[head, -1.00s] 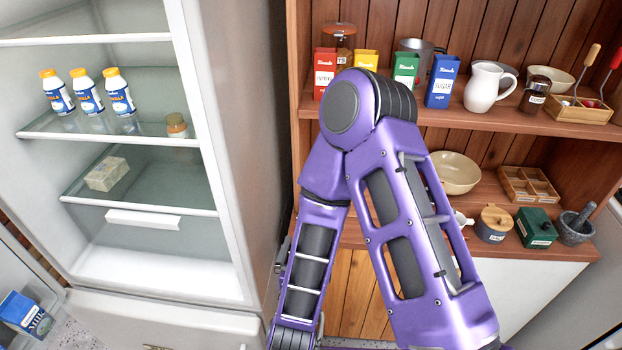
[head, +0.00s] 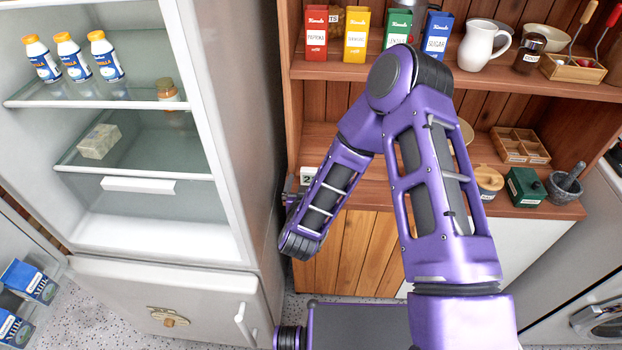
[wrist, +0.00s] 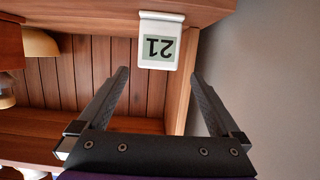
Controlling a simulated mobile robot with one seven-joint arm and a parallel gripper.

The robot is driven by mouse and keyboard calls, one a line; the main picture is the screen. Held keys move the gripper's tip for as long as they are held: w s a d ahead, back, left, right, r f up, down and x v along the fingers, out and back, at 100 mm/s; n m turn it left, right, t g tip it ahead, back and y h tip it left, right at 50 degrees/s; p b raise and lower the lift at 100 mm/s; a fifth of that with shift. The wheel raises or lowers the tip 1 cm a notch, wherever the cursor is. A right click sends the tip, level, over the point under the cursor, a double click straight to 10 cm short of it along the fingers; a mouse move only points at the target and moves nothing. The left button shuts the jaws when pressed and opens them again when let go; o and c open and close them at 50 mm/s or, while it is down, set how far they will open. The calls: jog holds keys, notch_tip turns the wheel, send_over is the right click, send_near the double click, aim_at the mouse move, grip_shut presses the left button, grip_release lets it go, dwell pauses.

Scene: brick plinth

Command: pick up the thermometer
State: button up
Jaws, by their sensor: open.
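The thermometer is a small white block with a grey display reading 21, upside down in the wrist view (wrist: 159,40). It stands at the end of a wooden shelf board, by the cabinet's side wall. In the head view the thermometer (head: 308,176) shows partly, just left of my forearm, at the left end of the lower shelf. My gripper (wrist: 160,75) is open and empty, its two fingers pointing toward the thermometer. The thermometer appears between the fingertips in the picture and looks to be beyond them. In the head view my gripper is mostly hidden by my arm.
The cabinet side wall (wrist: 180,85) is close to one finger. A cream bowl (wrist: 40,43) is farther along the board. The open fridge (head: 130,215) stands left in the head view. A wooden tray (head: 520,146) and a green box (head: 524,186) are farther right.

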aim_at(311, 173)
jog(key=shift+x, duration=1.95)
jog(key=shift+d, duration=0.15)
jog(key=c, duration=1.3)
